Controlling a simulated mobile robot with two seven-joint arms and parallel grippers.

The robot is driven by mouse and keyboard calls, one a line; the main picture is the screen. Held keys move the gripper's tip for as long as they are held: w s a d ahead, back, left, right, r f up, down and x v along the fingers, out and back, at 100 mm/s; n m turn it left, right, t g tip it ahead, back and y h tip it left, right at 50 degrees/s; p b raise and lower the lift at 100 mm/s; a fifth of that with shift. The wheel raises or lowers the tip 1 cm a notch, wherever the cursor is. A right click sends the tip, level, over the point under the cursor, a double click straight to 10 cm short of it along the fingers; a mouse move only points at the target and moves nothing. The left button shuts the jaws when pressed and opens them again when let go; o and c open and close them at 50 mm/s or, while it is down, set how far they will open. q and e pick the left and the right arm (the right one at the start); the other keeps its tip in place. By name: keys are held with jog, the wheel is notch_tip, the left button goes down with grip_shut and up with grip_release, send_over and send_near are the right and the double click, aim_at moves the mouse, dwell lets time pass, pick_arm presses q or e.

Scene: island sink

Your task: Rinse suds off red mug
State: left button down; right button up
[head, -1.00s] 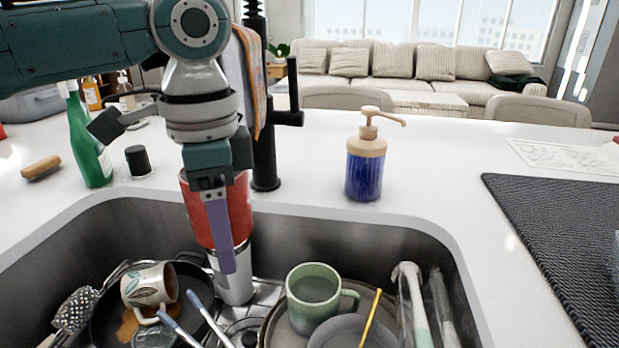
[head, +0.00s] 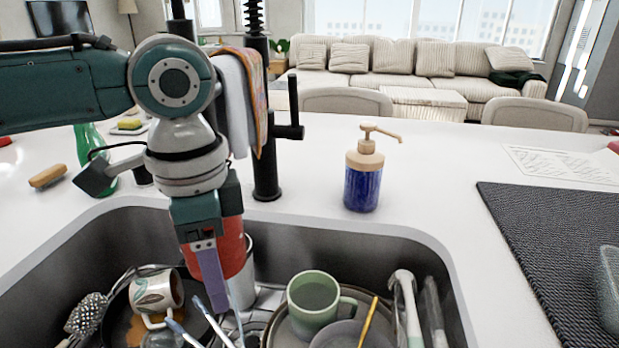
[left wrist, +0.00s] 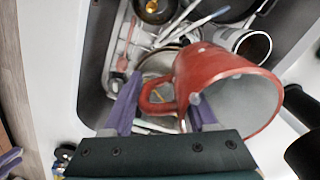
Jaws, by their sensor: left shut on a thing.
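My left gripper (head: 212,285) is shut on the red mug (head: 232,258), which hangs over the sink just in front of the black faucet (head: 265,150). In the left wrist view my left gripper (left wrist: 163,108) has its purple fingers at the handle of the red mug (left wrist: 195,65). The mug is tilted, with its pale inside facing the right of that view. A small whitish patch shows near the rim; I cannot tell whether it is suds. Part of the mug is hidden behind the gripper in the head view. My right gripper is not in view.
The sink holds a pan with a patterned mug (head: 156,292), a green mug (head: 315,300) on plates, a metal cup (head: 246,280) and several utensils. A blue soap dispenser (head: 363,185) stands on the counter behind. A dark mat (head: 555,240) lies at right.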

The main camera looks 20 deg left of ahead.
pick_arm(q)
jog(key=shift+s+d+p, duration=0.45)
jog(key=shift+s+p, duration=0.3)
jog(key=shift+s+d+p, duration=0.4)
jog(key=shift+s+p, duration=0.3)
jog(key=shift+s, duration=0.1)
jog(key=shift+s+d+p, duration=0.45)
jog(key=shift+s+p, duration=0.3)
jog(key=s+d+r+p, duration=0.2)
jog(key=s+r+p, duration=0.2)
jog(key=p, duration=0.4)
jog(key=shift+s+d, duration=0.2)
jog(key=shift+d, duration=0.05)
